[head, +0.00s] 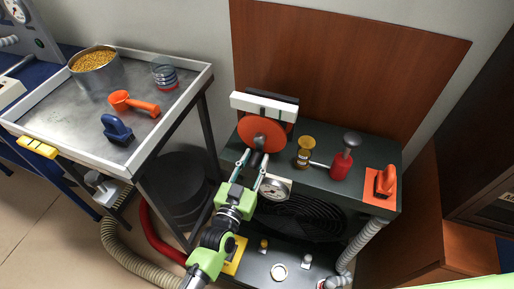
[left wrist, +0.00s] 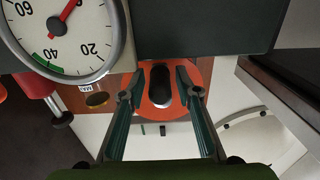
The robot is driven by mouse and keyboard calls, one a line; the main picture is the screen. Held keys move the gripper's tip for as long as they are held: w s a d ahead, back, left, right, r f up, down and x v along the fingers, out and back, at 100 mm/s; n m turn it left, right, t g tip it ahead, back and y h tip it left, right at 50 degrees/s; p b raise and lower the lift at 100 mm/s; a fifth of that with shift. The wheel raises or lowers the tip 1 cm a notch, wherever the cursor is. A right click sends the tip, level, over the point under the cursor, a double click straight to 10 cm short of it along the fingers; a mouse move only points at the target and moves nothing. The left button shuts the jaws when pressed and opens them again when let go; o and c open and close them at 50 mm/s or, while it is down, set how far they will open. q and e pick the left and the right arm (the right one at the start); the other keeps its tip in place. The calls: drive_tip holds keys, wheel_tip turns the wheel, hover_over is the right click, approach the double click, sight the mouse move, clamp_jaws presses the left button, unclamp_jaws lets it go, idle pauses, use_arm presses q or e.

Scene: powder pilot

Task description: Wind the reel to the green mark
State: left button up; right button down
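The reel (head: 262,134) is an orange-red disc under a white-topped bar at the left of the dark cabinet; it also shows in the left wrist view (left wrist: 184,73). A black rounded knob (left wrist: 160,85) stands out from its face. My left gripper (head: 258,156) is open, with a finger on each side of the knob and visible gaps between. A round dial (head: 275,187) sits beside the gripper. In the left wrist view the dial has a green mark (left wrist: 50,66) near 40 and a red needle (left wrist: 71,10) running up out of frame. My right gripper is not in view.
On the cabinet top stand a brass-coloured piece (head: 305,150), a red bottle-like piece (head: 341,166) and an orange handled tool (head: 385,181). A grey-topped cart (head: 70,122) with a pot, scoop and brush stands at left. Hoses lie on the floor below.

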use_arm(q)
clamp_jaws()
drive_tip(key=shift+s+d+r+p, duration=0.25)
drive_tip(key=shift+d+p, duration=0.1)
drive_tip(key=shift+d, duration=0.25)
drive_tip(key=shift+s+d+r+p, duration=0.25)
drive_tip(key=shift+d+p, duration=0.1)
drive_tip(key=shift+d, duration=0.2)
drive_tip(key=shift+s+d, duration=0.1)
drive_tip(key=shift+d, duration=0.15)
drive_tip(key=r+p, duration=0.1)
drive_tip(key=d+r+p, duration=0.1)
drive_tip(key=shift+s+d+r+p, duration=0.15)
drive_tip(key=shift+p, duration=0.15)
drive_tip(key=shift+s+d+r, duration=0.15)
